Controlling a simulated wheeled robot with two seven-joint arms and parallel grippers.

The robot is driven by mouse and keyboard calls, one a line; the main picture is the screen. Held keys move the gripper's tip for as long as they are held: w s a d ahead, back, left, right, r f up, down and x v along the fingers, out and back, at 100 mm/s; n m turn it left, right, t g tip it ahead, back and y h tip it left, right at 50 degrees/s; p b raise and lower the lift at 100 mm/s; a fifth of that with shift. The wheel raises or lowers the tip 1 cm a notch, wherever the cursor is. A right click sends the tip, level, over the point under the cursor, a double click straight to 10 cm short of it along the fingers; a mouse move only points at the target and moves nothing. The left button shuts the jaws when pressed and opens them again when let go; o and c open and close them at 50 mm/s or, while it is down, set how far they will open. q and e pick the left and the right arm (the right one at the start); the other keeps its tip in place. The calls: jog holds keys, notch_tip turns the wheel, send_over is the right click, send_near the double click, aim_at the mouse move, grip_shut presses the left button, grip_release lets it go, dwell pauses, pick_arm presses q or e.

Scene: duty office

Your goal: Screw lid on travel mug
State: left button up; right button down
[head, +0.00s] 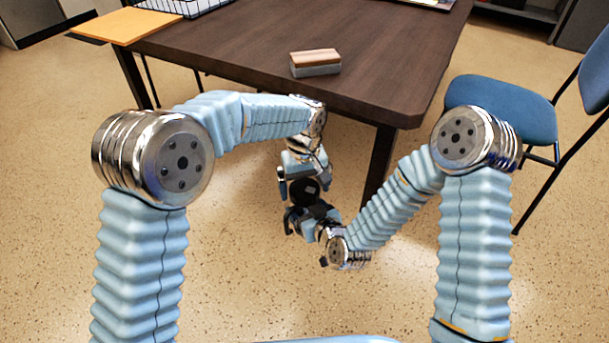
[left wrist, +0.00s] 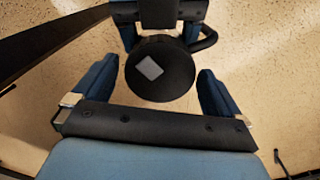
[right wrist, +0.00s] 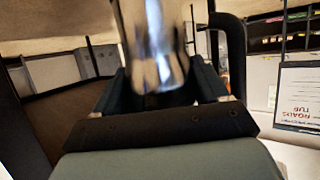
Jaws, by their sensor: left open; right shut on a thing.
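The travel mug shows in the right wrist view as a shiny metal body (right wrist: 155,45) with a black handle (right wrist: 236,55). My right gripper (right wrist: 158,78) is shut on it and holds it in the air in front of the table. The round black lid (left wrist: 160,85), with a light grey square on top, is at the mug's top in the left wrist view; whether it is seated or turned tight cannot be seen. It also shows in the head view (head: 303,192). My left gripper (head: 305,181) points down over it, open, with one finger on each side, apparently clear of it.
The dark brown table (head: 240,50) stands just beyond my grippers. A wood-topped block (head: 315,63) lies near its front edge. An orange folder (head: 125,26) and a wire basket (head: 185,6) are at the back left. A blue chair (head: 505,105) stands at the right.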

pick_arm(q)
jog(key=shift+f, duration=0.25)
jog(key=c, duration=1.1)
jog(key=m, duration=0.6)
jog(key=shift+m, duration=0.4)
jog(key=o, duration=1.1)
jog(key=shift+r, duration=0.1)
